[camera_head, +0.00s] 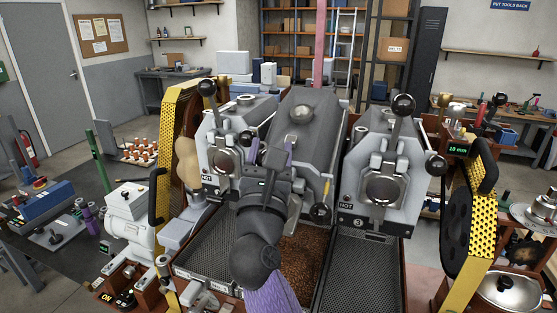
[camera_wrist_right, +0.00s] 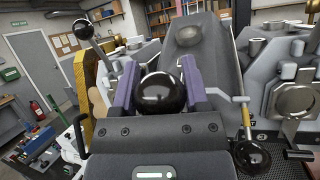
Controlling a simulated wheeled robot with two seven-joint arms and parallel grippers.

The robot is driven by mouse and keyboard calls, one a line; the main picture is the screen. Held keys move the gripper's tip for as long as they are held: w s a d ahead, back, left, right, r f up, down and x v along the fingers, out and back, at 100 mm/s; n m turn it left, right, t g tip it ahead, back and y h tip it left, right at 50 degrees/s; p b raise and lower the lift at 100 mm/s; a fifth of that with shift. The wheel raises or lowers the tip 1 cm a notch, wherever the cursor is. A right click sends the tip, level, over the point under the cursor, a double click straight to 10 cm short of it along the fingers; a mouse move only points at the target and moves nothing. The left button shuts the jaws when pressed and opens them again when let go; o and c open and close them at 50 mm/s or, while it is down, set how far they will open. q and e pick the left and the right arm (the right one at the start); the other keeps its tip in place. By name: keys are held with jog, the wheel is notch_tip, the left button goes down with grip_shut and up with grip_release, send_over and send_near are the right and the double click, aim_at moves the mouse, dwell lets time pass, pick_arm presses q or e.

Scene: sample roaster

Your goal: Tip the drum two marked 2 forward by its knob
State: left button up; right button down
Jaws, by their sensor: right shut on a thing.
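The middle drum (camera_head: 302,118), dark grey with a round cap on top, stands between two light grey drums and leans forward towards me. Its number is hidden by my arm. My right gripper (camera_head: 268,155) is in front of it, its two purple fingers shut on a round black knob (camera_wrist_right: 162,95), one finger on each side. In the right wrist view the middle drum (camera_wrist_right: 205,65) rises behind the knob. A thin lever with a yellow grip and black ball (camera_head: 320,212) hangs at the drum's right front. My left gripper is not in view.
The left drum (camera_head: 225,125) and right drum (camera_head: 385,150), the latter marked 3, stand close on either side with projecting black-ball levers. Brown beans (camera_head: 300,265) lie in the middle tray below. Yellow perforated guards (camera_head: 165,150) flank the machine.

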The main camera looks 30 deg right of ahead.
jog(key=shift+s+a+f+b, duration=0.4)
jog(key=shift+a+f+b, duration=0.1)
jog(key=shift+f+b, duration=0.25)
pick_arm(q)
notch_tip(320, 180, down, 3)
pick_arm(e)
jog(key=shift+f+t, duration=0.1)
jog(key=shift+t, duration=0.3)
jog(key=shift+a, duration=0.1)
jog(key=shift+c, duration=1.8)
grip_release()
jog(key=shift+o, duration=1.3)
jog(key=shift+s+a, duration=0.15)
jog(key=shift+s, duration=0.05)
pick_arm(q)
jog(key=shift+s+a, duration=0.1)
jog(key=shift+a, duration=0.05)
pick_arm(e)
jog(key=shift+w, duration=0.1)
